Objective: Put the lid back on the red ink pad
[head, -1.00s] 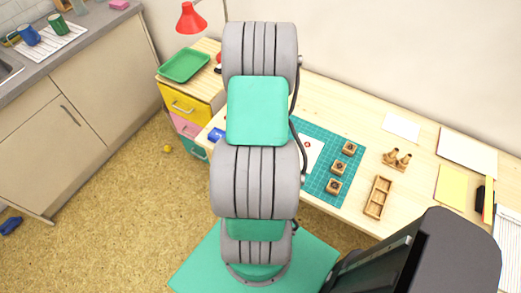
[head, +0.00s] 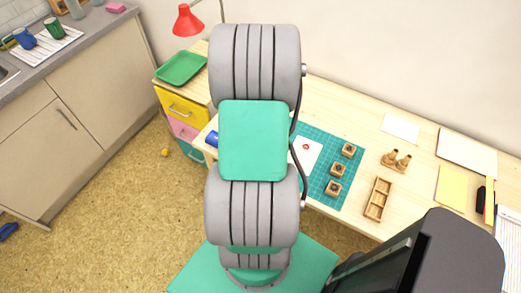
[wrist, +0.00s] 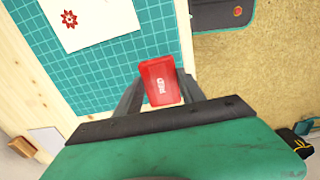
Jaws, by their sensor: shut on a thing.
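Whether anything is under the lid is hidden. In the head view my own arm covers the gripper and the lid. I cannot make out a separate open red ink pad in either current view.
White paper with a red stamped mark (head: 306,149) lies on the cutting mat (head: 343,200). Several wooden stamps (head: 336,168) stand beside it. A wooden tray (head: 377,199) is to the right.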

